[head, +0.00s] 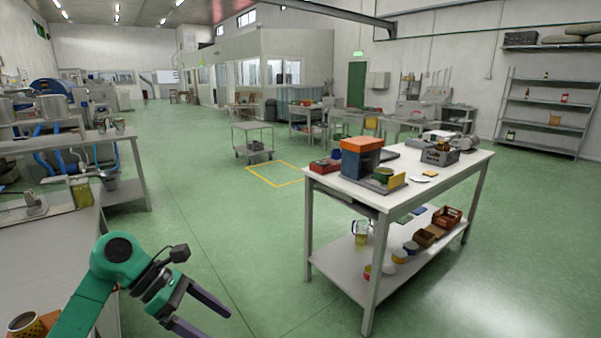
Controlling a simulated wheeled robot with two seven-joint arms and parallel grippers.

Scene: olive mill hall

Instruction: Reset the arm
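My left arm (115,262) comes in from the lower left, green with a dark wrist. My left gripper (216,318) has its two dark fingers spread apart, with nothing between them. It hangs over the green floor, just right of the grey bench (45,255) on the left. It is apart from the white table on the right. My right arm and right gripper do not show in the head view.
A white two-level table (440,185) on the right holds an orange and blue box (361,160) and other items. A grey cart (253,138) stands farther back beside a yellow floor marking (262,178). The green floor (235,225) between is clear.

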